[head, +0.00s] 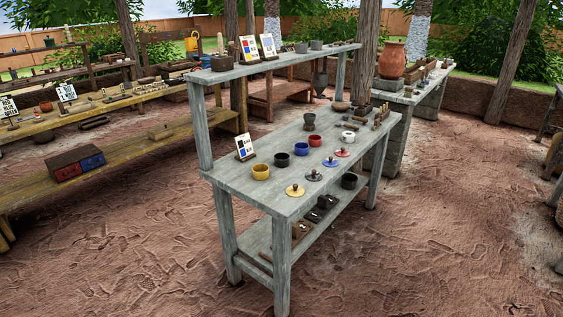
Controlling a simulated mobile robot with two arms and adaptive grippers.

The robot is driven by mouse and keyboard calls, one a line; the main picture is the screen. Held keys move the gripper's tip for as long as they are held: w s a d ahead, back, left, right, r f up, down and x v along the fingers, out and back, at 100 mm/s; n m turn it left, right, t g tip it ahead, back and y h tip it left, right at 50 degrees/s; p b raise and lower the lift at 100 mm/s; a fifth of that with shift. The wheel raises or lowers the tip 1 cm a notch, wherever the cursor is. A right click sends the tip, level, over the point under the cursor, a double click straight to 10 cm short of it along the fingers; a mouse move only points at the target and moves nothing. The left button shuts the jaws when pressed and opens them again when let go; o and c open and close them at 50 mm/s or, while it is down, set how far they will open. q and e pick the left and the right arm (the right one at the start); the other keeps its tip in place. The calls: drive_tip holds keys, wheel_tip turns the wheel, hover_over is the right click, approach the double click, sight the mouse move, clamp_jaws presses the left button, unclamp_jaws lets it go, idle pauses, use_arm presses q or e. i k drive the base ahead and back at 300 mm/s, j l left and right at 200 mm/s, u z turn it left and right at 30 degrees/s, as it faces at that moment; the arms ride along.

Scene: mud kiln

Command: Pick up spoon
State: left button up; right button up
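I cannot make out a spoon for certain in the head view. Small wooden pieces (380,117) lie at the far right end of the grey table (232,178), too small to identify. Dark items (314,215) lie on the table's lower shelf, partly hidden by the tabletop. Neither of my grippers shows in this view.
The tabletop holds a yellow bowl (261,173), a blue bowl (301,149), a white bowl (348,136), several lids and a picture card (245,147). A long yellowish bench (130,155) stands left. Posts rise behind. The dirt floor (420,240) is clear in front and right.

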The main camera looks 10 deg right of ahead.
sight(337, 124)
drive_tip(key=i+l+z, duration=0.25)
drive_tip(key=i+l, duration=0.25)
drive_tip(key=i+l+z, duration=0.25)
drive_tip(key=i+l, duration=0.15)
drive_tip(key=i, duration=0.25)
